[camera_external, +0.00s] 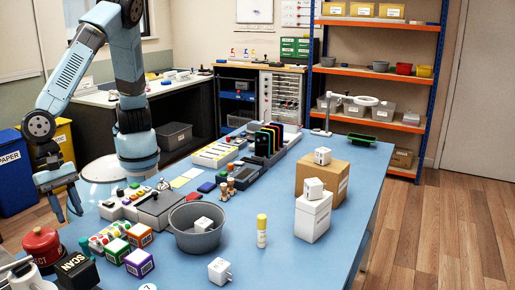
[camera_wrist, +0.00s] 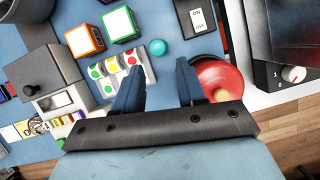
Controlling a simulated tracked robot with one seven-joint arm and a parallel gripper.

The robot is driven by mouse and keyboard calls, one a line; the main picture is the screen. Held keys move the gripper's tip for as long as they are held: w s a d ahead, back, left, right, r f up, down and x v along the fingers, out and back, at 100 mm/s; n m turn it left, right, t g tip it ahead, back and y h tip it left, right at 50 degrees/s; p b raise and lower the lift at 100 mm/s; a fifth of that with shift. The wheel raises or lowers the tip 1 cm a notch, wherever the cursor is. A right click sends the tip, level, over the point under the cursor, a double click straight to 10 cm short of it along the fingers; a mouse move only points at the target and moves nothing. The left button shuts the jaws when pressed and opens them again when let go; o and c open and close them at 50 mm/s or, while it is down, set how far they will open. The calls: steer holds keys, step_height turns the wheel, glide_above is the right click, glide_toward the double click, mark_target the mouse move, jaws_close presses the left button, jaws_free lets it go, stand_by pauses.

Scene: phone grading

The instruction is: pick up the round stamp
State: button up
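Several small wooden-handled, stamp-like pieces (camera_external: 231,182) stand beside a dark flat pad near the middle of the blue table in the external view. They are too small to tell which is round. None is clearly visible in the wrist view. My gripper (camera_external: 70,216) hangs at the left edge of the table, well to the left of these pieces, pointing down. In the wrist view my gripper (camera_wrist: 159,65) has its two dark fingers wide apart with nothing between them.
A red domed object (camera_external: 41,240) stands below my gripper; it also shows beside the right finger in the wrist view (camera_wrist: 230,72). A grey bin (camera_external: 184,240), coloured label cubes (camera_external: 139,263), a glue stick (camera_external: 262,231) and boxes (camera_external: 312,218) occupy the table. The right front is clear.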

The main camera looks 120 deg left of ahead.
mark_target(82, 238)
steer(key=x, duration=1.1)
steer(key=shift+w+a, duration=0.1)
steer(key=shift+w, duration=0.05)
steer(key=shift+c, duration=0.3)
jaws_close()
